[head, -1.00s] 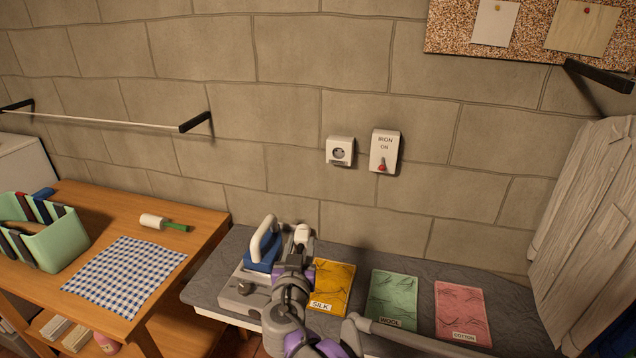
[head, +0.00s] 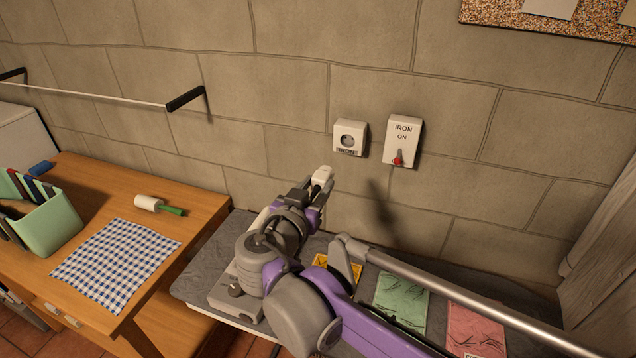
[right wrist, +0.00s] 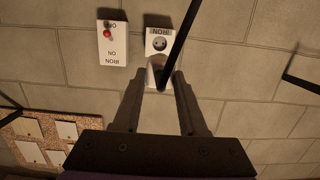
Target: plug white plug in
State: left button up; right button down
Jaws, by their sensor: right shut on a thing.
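The white plug (head: 322,175) is held at the tips of my right gripper (head: 313,189), which is shut on it. The plug is in front of the wall, below and left of the white wall socket (head: 350,138), and looks apart from it. In the right wrist view, which is upside down, the plug (right wrist: 155,78) sits between the fingers (right wrist: 158,84) with the socket (right wrist: 158,42) just beyond. A black cable (right wrist: 180,38) crosses that view from the plug and partly covers the socket. My left gripper is not in view.
A white IRON ON switch box (head: 403,140) with a red-tipped lever is right of the socket. Below are the grey ironing board (head: 195,285), green (head: 400,297) and pink (head: 475,328) cloths. My arm hides most of the iron. A wooden table (head: 200,210) stands left.

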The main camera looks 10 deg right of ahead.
jog(key=shift+s, duration=0.1)
jog(key=shift+r+p, duration=0.25)
jog(key=shift+p, duration=0.15)
jog(key=x, duration=1)
jog(key=shift+f, duration=0.4)
jog(key=shift+w+d, duration=0.1)
jog(key=shift+w, duration=0.15)
jog(key=shift+r+x, duration=0.2)
jog(key=shift+x, duration=0.9)
jog(key=shift+r+x, duration=0.15)
jog(key=shift+x, duration=0.95)
jog(key=shift+r+x, duration=0.15)
jog(key=shift+x, duration=0.85)
jog(key=shift+r+x, duration=0.15)
jog(key=shift+x, duration=0.85)
jog(key=shift+c, duration=1.9)
grip_release()
